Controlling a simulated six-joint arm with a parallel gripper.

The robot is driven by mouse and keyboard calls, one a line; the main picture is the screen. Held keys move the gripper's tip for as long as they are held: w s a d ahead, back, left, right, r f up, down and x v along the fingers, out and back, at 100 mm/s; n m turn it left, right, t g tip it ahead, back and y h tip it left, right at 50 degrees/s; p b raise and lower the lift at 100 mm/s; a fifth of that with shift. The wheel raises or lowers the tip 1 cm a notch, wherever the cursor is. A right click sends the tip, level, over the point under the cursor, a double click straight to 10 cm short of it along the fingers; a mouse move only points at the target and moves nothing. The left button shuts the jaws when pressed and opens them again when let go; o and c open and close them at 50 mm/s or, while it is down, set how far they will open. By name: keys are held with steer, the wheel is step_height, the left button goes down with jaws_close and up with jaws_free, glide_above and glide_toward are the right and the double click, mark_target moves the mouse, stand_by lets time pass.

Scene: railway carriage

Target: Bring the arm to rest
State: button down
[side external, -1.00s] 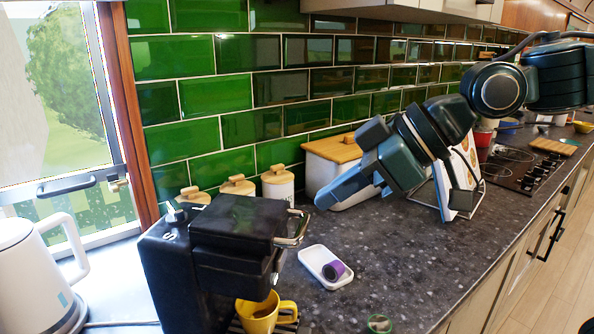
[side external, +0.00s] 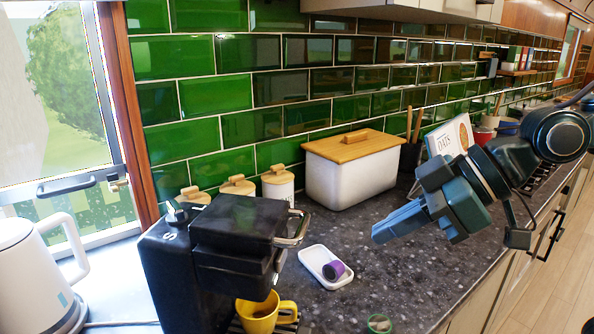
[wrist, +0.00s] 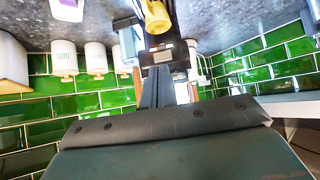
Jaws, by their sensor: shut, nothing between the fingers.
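My gripper (side external: 387,233) is shut and empty. It hangs in the air above the dark countertop, to the right of the coffee machine, pointing left and slightly down. In the wrist view its closed fingers (wrist: 157,88) point toward the coffee machine (wrist: 160,60) and the yellow mug (wrist: 157,15). My gripper touches nothing that I can see.
The black coffee machine (side external: 217,255) stands at the front left with a yellow mug (side external: 262,314) under it. A white tray (side external: 318,262) holds a purple capsule (side external: 334,270). A white bin with a wooden lid (side external: 350,175) stands by the tiled wall. A kettle (side external: 30,275) is far left.

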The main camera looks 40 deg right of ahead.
steer(key=s+d+f+m+g+h, duration=0.1)
steer(key=s+d+f+m+h, duration=0.1)
steer(key=d, duration=0.6)
steer(key=s+d+f+m+g+h, duration=0.1)
steer(key=s+d+f+m+h, duration=0.1)
steer(key=s+d+m+h, duration=0.2)
steer(key=s+d+m, duration=0.1)
steer(key=s+d, duration=0.2)
steer(key=shift+s+d+f+m, duration=0.2)
steer(key=shift+d+f+m, duration=0.05)
steer(key=shift+d+m, duration=0.15)
